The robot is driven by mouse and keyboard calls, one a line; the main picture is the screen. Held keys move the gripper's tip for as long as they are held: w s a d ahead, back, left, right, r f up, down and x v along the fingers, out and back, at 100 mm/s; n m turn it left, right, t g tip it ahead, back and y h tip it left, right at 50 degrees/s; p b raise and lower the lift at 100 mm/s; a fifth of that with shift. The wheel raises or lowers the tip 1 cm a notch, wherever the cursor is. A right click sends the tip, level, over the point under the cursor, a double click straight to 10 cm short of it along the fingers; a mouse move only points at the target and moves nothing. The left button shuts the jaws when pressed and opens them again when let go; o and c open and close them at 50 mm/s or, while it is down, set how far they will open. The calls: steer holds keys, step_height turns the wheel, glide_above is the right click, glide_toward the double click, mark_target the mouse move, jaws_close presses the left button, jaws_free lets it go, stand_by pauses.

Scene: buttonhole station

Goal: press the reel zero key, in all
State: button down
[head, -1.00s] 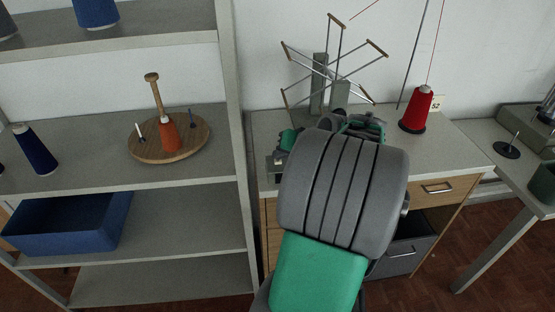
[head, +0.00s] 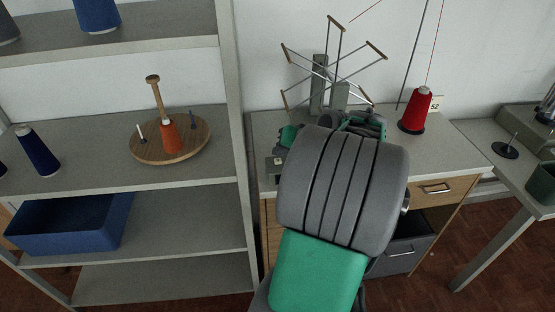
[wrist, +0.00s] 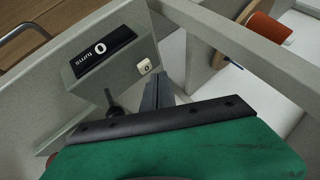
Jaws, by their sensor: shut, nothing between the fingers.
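The reel zero key is a small white key (wrist: 144,66) marked 0. In the wrist view it sits on a grey panel, beside a black display (wrist: 100,49) that reads 0 turns. My gripper (wrist: 160,80) is shut and empty, its fingertips close to the key's lower right; I cannot tell whether they touch it. The counter box (head: 274,170) shows small at the left of the desk in the head view, partly behind my arm. The reel (head: 333,62) with wooden-tipped arms stands behind my arm.
A dark knob-like part (wrist: 113,103) stands left of my fingers. A red thread cone (head: 416,110) stands on the desk to the right. A grey shelf unit (head: 225,100) rises left of the desk, with an orange cone (head: 171,138) on a wooden stand.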

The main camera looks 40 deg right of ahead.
mark_target(280, 162)
steer(key=shift+r+p, duration=2)
steer(key=shift+r, duration=0.6)
steer(key=shift+f, duration=0.1)
